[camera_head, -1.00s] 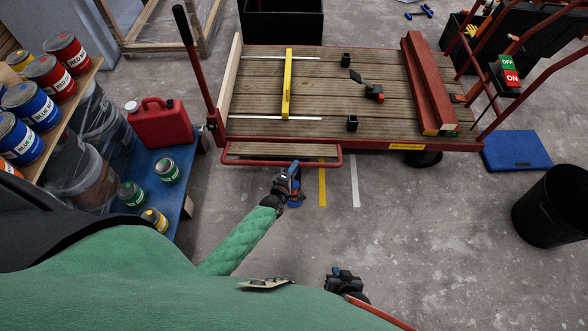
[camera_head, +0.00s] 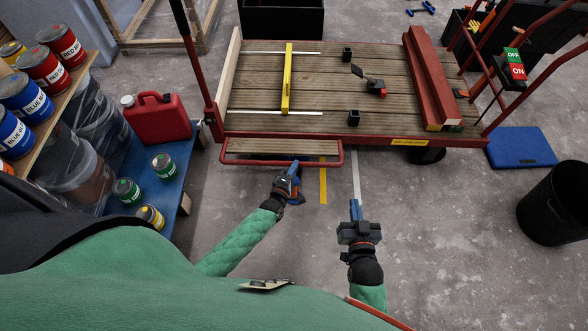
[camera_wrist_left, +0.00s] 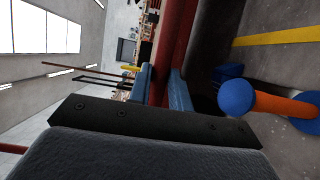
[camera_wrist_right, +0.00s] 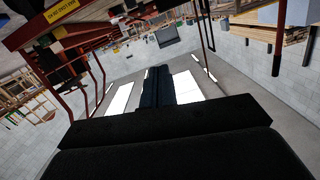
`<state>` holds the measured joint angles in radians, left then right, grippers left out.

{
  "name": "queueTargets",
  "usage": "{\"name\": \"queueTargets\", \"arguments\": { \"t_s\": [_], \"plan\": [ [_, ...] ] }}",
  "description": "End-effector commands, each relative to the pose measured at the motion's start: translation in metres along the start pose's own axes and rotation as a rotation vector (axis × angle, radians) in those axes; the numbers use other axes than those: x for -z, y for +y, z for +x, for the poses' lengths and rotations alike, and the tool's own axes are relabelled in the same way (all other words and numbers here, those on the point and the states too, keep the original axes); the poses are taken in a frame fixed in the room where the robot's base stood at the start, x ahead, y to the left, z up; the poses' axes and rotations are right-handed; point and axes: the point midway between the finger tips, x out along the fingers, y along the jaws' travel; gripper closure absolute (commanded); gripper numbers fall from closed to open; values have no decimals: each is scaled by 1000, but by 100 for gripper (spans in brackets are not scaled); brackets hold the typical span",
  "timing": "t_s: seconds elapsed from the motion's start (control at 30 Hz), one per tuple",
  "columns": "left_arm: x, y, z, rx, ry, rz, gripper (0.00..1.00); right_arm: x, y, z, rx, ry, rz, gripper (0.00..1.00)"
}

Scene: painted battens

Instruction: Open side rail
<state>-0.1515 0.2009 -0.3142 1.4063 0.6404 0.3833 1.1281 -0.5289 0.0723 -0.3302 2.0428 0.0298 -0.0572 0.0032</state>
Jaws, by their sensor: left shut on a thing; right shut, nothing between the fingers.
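The side rail (camera_head: 245,165) is a red tube frame along the near edge of the wooden cart deck (camera_head: 320,95), with a wooden slat (camera_head: 285,147) in it. My left gripper (camera_head: 294,168) is at the rail's front bar, right of its middle. In the left wrist view the blue fingers (camera_wrist_left: 160,88) are shut on the red bar (camera_wrist_left: 177,40). My right gripper (camera_head: 355,208) is shut and empty over the floor, right of the left one and apart from the cart. Its closed fingers also show in the right wrist view (camera_wrist_right: 157,85).
A yellow level (camera_head: 287,80), small black blocks and red beams (camera_head: 432,80) lie on the deck. A blue bench (camera_head: 150,180) with a red can (camera_head: 157,118) stands left. A black bin (camera_head: 555,205) stands right. An orange part with blue ball ends (camera_wrist_left: 270,103) is near my left gripper.

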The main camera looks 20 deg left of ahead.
Motion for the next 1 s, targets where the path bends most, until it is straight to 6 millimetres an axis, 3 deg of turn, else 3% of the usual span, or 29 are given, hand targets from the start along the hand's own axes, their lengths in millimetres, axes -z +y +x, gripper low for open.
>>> {"name": "queueTargets", "arguments": {
  "t_s": [0.2, 0.5, 0.7, 1.0],
  "plan": [
    [-1, -7, 0, 1, 0, -1, 100, 84, -5, 6, 14, 260, -26, 100],
    [-1, -14, -1, 2, -1, -2, 100, 181, -14, -10, 33, 572, -55, 100],
    [-1, -17, -1, 2, -1, -2, 100, 223, -19, -26, 43, 720, -67, 100],
    [-2, -19, -2, 3, -1, -2, 100, 255, -22, -41, 51, 834, -76, 100]
  ]
}}
